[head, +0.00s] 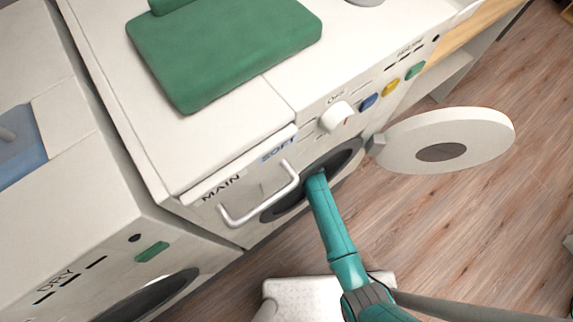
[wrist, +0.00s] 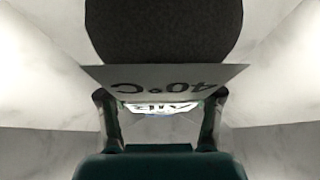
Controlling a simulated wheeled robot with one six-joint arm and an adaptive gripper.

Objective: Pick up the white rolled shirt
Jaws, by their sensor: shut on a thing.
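In the head view my arm reaches into the dark round opening (head: 347,161) of the white washing machine marked MAIN, and my gripper is hidden inside. In the wrist view my gripper (wrist: 160,112) is shut on a pale thing (wrist: 158,107) with dark print between its fingers. Only a small strip of it shows, so I cannot tell whether it is the white rolled shirt. A pale grey panel reading 40°C upside down (wrist: 165,78) lies just beyond the fingertips. A dark rounded shape (wrist: 162,30) stands behind it. No whole shirt is visible in the head view.
The round white door (head: 480,137) stands open to the right of the opening. A metal handle (head: 262,208) sticks out on the left. Pale walls (wrist: 40,75) flank my gripper closely. A folded green cloth (head: 225,50) lies on top. Wooden floor (head: 465,225) is clear at right.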

